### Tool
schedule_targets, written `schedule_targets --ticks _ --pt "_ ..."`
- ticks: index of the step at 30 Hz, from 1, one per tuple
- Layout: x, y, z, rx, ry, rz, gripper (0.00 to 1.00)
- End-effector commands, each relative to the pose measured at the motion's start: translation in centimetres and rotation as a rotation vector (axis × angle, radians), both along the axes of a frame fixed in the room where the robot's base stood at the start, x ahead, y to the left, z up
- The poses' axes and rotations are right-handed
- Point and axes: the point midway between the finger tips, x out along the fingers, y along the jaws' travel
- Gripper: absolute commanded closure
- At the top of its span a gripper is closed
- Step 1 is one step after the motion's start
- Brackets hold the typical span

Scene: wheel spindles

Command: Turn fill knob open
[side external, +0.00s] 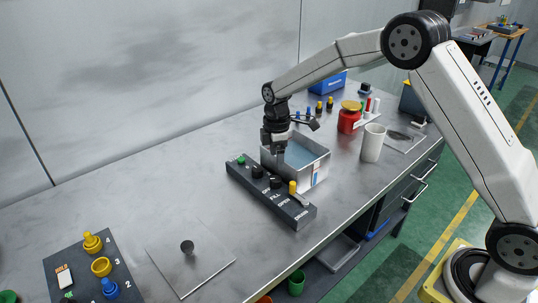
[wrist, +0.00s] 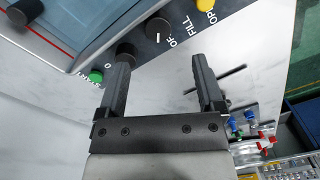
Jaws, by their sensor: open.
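A dark control panel (side external: 247,180) lies on the bench with a green button, black knobs and a yellow-topped part. In the wrist view a black knob (wrist: 157,28) with a white pointer line sits beside the lettering "OF" and "FILL"; I take it as the fill knob. It also shows in the side view (side external: 275,181). My gripper (wrist: 160,60) is open and empty, its fingertips apart just short of this knob in the picture. Its left finger overlaps another black knob (wrist: 126,49); contact cannot be told. In the side view my gripper (side external: 275,146) is over the panel and tank.
An open grey tank (side external: 318,172) with bluish contents stands right behind the panel. A yellow part (wrist: 205,5) and a green button (wrist: 96,75) flank the knobs. A white cup (side external: 372,143) and red jar (side external: 348,121) stand to the right.

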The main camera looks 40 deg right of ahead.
Motion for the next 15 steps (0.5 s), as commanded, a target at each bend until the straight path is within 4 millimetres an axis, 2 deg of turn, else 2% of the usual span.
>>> schedule_targets --ticks 10,15 --pt "0.4 0.0 -0.3 0.002 0.006 0.026 0.14" --pt "0.3 0.0 -1.2 0.001 0.007 0.025 0.14"
